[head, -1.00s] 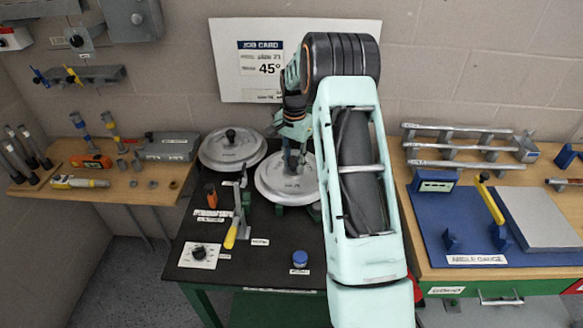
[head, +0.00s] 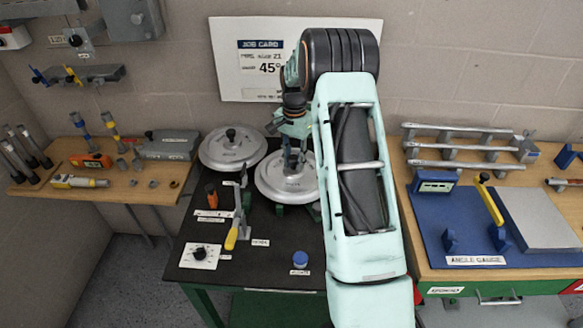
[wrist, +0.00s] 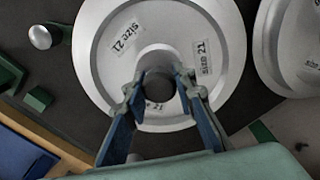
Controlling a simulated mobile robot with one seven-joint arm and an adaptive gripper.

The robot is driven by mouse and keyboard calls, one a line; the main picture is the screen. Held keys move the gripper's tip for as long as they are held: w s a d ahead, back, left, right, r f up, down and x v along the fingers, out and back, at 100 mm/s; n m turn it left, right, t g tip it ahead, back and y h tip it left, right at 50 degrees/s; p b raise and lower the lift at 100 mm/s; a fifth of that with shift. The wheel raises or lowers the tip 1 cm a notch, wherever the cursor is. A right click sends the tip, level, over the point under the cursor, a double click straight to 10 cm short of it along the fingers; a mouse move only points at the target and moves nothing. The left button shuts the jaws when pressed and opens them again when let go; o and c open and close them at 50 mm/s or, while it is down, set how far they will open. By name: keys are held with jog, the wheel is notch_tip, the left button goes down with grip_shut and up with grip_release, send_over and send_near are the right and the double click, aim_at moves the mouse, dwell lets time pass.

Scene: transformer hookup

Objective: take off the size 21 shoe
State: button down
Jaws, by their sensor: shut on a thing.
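The size 21 shoe (wrist: 115,65) is a round pale-grey metal disc with several "size 21" labels and a dark knob at its centre. In the head view the shoe (head: 268,186) is at the middle of the dark-topped bench, partly hidden by my arm. My gripper (wrist: 162,84) is shut on the knob, one finger on each side. In the head view my gripper (head: 292,170) points down over the disc's middle. I cannot tell whether the disc is clear of its support.
A second disc (head: 228,152) with a dark knob stands close on the left; its edge also shows in the wrist view (wrist: 270,45). A yellow-handled lever (head: 237,225), a dial plate (head: 199,256) and a blue cap (head: 300,259) are in front. The right-hand bench (head: 520,270) holds an angle gauge.

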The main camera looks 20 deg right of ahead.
jog(key=shift+a+r, duration=0.1)
jog(key=shift+a, duration=0.25)
jog(key=c, duration=1.7)
grip_release()
jog(key=shift+s+r, duration=0.15)
jog(key=shift+o, duration=0.9)
jog(key=shift+d, duration=0.15)
jog(key=shift+d+r+p, duration=0.1)
jog(key=shift+r+p, duration=1.35)
jog(key=shift+r, duration=1.05)
notch_tip(320, 180, up, 12)
